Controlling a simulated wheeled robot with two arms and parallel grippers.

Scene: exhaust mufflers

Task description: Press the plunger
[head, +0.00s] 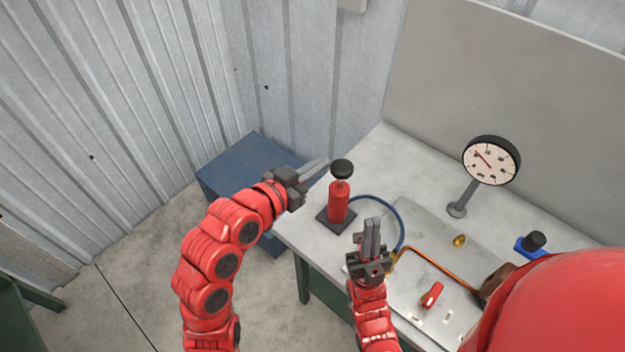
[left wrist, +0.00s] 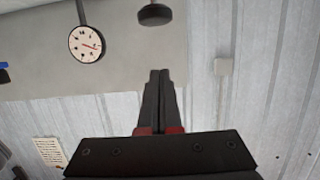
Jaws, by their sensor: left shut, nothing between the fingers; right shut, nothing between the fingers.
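The plunger is a red pump (head: 339,203) with a black knob (head: 342,168) on top, standing upright on a dark square base near the left end of the workbench. The knob also shows at the top of the left wrist view (left wrist: 154,14). My left gripper (head: 322,166) is shut and empty, its fingertips just left of the knob at about its height; I cannot tell whether they touch. It also shows in the left wrist view (left wrist: 159,75). My right gripper (head: 372,225) is shut and empty, to the right of and nearer than the pump.
A round dial gauge (head: 491,161) stands on a post at the back of the bench. A blue hose (head: 392,212), a copper pipe (head: 440,259), a red-handled valve (head: 432,295) and a metal plate lie to the right. A blue box (head: 228,172) stands left of the bench.

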